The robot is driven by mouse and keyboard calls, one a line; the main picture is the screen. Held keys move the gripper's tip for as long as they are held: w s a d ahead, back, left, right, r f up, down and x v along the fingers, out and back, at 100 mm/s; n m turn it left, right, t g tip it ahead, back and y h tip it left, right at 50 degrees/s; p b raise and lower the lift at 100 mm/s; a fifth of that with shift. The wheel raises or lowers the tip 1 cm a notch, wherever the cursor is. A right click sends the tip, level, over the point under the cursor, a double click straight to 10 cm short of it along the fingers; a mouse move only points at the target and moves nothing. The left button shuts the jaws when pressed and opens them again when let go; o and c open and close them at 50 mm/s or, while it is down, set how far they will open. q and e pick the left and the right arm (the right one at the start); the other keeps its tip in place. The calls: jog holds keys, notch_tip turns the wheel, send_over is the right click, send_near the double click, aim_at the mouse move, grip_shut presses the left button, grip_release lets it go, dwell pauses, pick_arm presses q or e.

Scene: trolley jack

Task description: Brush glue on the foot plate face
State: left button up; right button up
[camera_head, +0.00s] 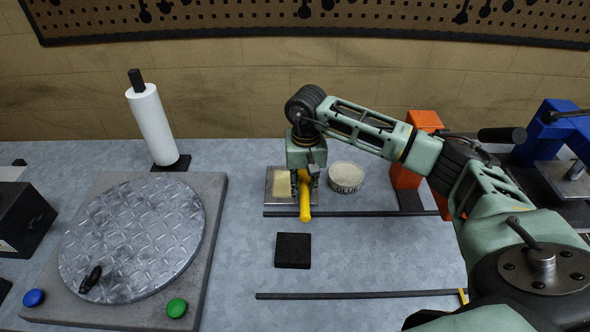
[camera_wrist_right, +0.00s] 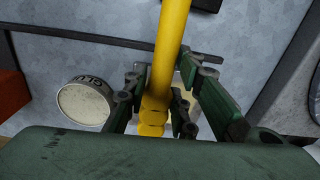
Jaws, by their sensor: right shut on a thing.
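My right gripper (camera_head: 307,178) points down over the bench and is shut on a brush with a yellow handle (camera_head: 305,205). The handle also runs up through the right wrist view (camera_wrist_right: 172,45), between the green fingers (camera_wrist_right: 160,100). The brush's bristles are hidden. A square metal plate (camera_head: 277,198) lies under and beside the gripper, with a pale yellowish patch on its face; I take it as the foot plate. The round glue tub (camera_head: 346,178) stands just right of the gripper and shows at left in the wrist view (camera_wrist_right: 84,104). My left gripper is not in view.
A black square pad (camera_head: 293,250) lies in front, between two dark bars (camera_head: 350,213) (camera_head: 360,294). A diamond-tread turntable (camera_head: 130,238) and paper roll (camera_head: 152,125) are at left. Orange (camera_head: 408,178) and blue (camera_head: 550,135) fixtures stand at right.

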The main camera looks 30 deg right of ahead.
jog(key=shift+s+a+r+p, duration=0.1)
jog(key=shift+s+r+p, duration=0.15)
jog(key=shift+s+p, duration=0.1)
jog(key=shift+s+a+f, duration=0.1)
jog(key=shift+f, duration=0.3)
jog(key=shift+b, duration=0.3)
jog(key=shift+f+b, duration=0.5)
jog(key=shift+b, duration=0.05)
notch_tip(320, 180, down, 4)
jog(key=b, duration=0.3)
jog(key=shift+r, duration=0.2)
jog(key=shift+f+b, duration=0.5)
jog(key=shift+b, duration=0.05)
pick_arm(q)
jog(key=f, duration=0.4)
jog(key=shift+s+f, duration=0.1)
jog(key=shift+s, duration=0.25)
